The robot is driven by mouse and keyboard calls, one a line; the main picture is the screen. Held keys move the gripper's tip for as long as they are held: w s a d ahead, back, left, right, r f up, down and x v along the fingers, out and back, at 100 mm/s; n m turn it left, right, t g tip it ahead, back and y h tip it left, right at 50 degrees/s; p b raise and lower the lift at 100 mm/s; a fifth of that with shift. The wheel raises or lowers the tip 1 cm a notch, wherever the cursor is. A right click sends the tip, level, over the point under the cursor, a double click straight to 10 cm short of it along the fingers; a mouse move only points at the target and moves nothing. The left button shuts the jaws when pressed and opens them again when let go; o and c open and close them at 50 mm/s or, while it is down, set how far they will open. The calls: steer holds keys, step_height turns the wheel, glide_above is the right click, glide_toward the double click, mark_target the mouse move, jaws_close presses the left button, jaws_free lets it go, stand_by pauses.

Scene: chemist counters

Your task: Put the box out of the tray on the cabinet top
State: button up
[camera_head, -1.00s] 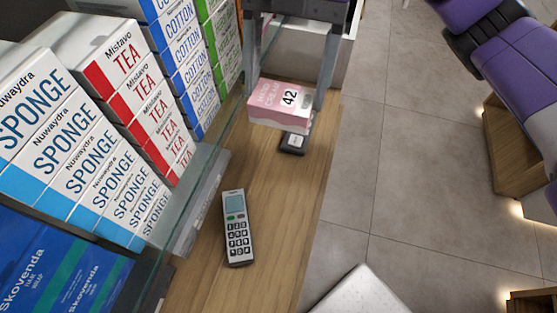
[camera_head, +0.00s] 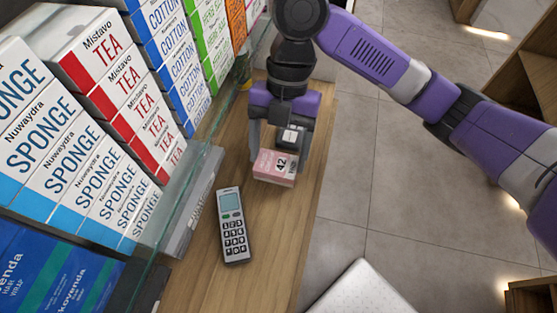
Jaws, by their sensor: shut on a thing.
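A small pink and white box (camera_head: 270,168) marked "42" is held between the two fingers of my gripper (camera_head: 279,160). The gripper points down over the wooden cabinet top (camera_head: 265,260), towards its far part. The box is low, at or just above the wood; I cannot tell whether its underside touches. No tray is clearly seen in this view.
A grey cordless phone (camera_head: 233,226) lies nearer on the wood. A small dark device (camera_head: 290,138) sits just behind the box. Glass-fronted shelves of cartons, such as the tea boxes (camera_head: 130,95), border the left. Tiled floor (camera_head: 400,210) lies right.

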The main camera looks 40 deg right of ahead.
mark_target(280, 153)
steer(key=shift+f, duration=1.9)
steer(key=shift+f, duration=0.1)
steer(key=shift+f+b, duration=0.15)
steer(key=shift+b, duration=0.15)
steer(key=o, duration=1.4)
steer(key=v, duration=0.7)
steer(key=shift+w+d+r, duration=0.1)
steer(key=shift+d+r, duration=0.05)
steer(key=shift+r, duration=0.35)
steer(key=shift+p, duration=0.3)
